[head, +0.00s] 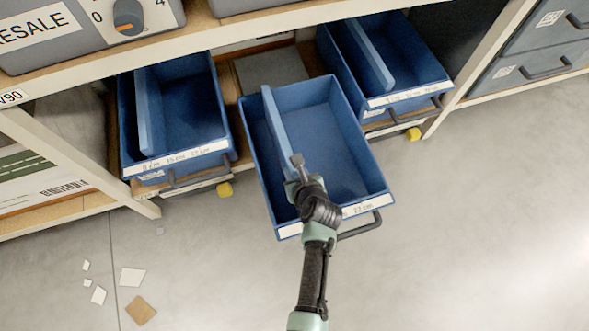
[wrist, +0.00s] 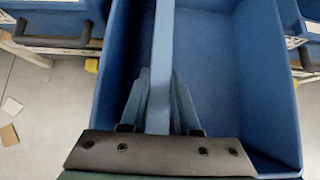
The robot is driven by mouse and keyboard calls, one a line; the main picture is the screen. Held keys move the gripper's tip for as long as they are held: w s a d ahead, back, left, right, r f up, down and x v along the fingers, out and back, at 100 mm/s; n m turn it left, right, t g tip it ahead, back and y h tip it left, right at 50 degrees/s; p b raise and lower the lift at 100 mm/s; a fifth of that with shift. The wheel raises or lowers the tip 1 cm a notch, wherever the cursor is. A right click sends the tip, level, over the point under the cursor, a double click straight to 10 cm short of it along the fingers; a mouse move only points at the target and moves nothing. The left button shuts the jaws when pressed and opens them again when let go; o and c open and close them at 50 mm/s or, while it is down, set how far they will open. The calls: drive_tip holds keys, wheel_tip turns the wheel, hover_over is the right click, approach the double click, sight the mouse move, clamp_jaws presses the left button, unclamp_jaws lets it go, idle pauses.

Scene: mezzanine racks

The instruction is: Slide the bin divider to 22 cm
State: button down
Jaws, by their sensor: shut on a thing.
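The middle blue bin (head: 338,125) is pulled out from the lower shelf. Its divider (head: 276,122) is a long blue panel running front to back, left of the bin's middle. A white label strip (head: 362,206) on the bin's front edge reads "22 cm" at its right part; my arm hides its middle. My gripper (head: 293,183) is at the divider's front end. In the wrist view, my gripper (wrist: 160,112) has one finger on each side of the divider (wrist: 161,50), shut on its top edge. The divider's front end is hidden by my gripper.
Similar blue bins with dividers stand left (head: 186,105) and right (head: 400,55) on the lower shelf. A dark handle (head: 360,226) juts from the middle bin's front. Grey drawers (head: 540,50) are at far right. Scraps (head: 132,277) lie on the otherwise clear floor.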

idle(0.8)
drive_tip(key=w+d+b, duration=0.2)
drive_tip(key=w+d, duration=0.2)
drive_tip(key=d, duration=0.9)
drive_tip(key=shift+w+d, duration=0.15)
drive_tip(key=shift+d, duration=0.25)
drive_tip(key=c, duration=0.6)
unclamp_jaws()
drive_tip(key=shift+d, duration=0.1)
drive_tip(key=shift+c, duration=0.2)
drive_tip(key=p+v, duration=0.7)
drive_tip(key=v, duration=0.6)
